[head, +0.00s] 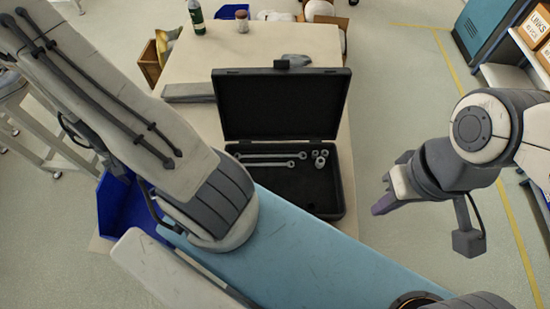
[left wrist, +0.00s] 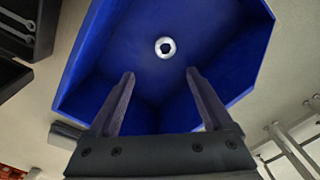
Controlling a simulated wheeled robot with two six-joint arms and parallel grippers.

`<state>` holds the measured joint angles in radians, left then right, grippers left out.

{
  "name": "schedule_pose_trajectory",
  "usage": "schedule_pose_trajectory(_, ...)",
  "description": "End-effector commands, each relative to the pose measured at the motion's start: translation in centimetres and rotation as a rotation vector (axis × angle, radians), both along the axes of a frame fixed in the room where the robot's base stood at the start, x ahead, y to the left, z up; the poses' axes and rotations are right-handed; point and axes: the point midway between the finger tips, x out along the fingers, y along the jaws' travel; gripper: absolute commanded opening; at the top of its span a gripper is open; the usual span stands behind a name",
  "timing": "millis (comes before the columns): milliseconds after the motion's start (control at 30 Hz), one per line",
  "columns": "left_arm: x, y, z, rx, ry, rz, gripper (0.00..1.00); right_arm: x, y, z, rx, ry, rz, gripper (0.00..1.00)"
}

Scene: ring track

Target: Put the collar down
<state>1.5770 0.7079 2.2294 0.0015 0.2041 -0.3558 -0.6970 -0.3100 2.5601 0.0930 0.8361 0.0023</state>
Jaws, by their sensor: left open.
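The collar (left wrist: 165,47), a small pale metal ring with a dark hole, lies flat inside the blue bin (left wrist: 100,70) in the left wrist view. My left gripper (left wrist: 160,75) is open and empty over the bin, its two fingers apart. The collar shows beyond the fingertips, between their lines, and nothing touches it. In the head view the blue bin (head: 115,210) is partly covered by my left arm, and the collar and left gripper are hidden there. My right gripper (head: 383,197) hangs clear at the right of the table; its finger gap is not clear.
An open black toolbox (head: 330,180) with several wrenches and sockets stands on the table (head: 265,45). A green bottle (head: 196,17), a small jar (head: 242,21) and a grey flat piece (head: 188,92) are farther back. Open floor lies right of the table.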

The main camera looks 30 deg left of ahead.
Motion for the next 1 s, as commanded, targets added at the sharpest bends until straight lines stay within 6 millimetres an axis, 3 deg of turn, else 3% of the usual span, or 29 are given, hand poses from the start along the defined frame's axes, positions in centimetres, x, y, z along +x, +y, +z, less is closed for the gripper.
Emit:
schedule_pose_trajectory(133, 6.5, -0.8, 2.7, 0.012, -0.003, -0.161, 0.84, 0.0, 0.0, 0.0, 0.000, 0.000, 0.000, 0.00)
schedule_pose_trajectory(267, 14.2, -4.1, 5.9, 0.018, -0.011, -0.363, 0.84, 0.0, 0.0, 0.0, 0.000, 0.000, 0.000, 0.00)
schedule_pose_trajectory(400, 21.0, -9.9, 9.2, 0.018, -0.021, -0.584, 0.84, 0.0, 0.0, 0.0, 0.000, 0.000, 0.000, 0.00)
schedule_pose_trajectory(533, 25.1, -16.8, 12.1, 0.017, -0.033, -0.790, 0.84, 0.0, 0.0, 0.0, 0.000, 0.000, 0.000, 0.00)
schedule_pose_trajectory(633, 26.8, -22.6, 14.1, 0.013, -0.044, -0.949, 0.84, 0.0, 0.0, 0.0, 0.000, 0.000, 0.000, 0.00)
schedule_pose_trajectory(767, 26.9, -30.1, 16.5, 0.005, -0.057, -1.158, 0.84, 0.0, 0.0, 0.0, 0.000, 0.000, 0.000, 0.00)
schedule_pose_trajectory(867, 25.5, -35.5, 18.1, -0.005, -0.066, -1.318, 0.84, 0.0, 0.0, 0.0, 0.000, 0.000, 0.000, 0.00)
schedule_pose_trajectory(1000, 21.8, -41.6, 20.0, -0.023, -0.079, -1.539, 0.84, 0.0, 0.0, 0.0, 0.000, 0.000, 0.000, 0.00)
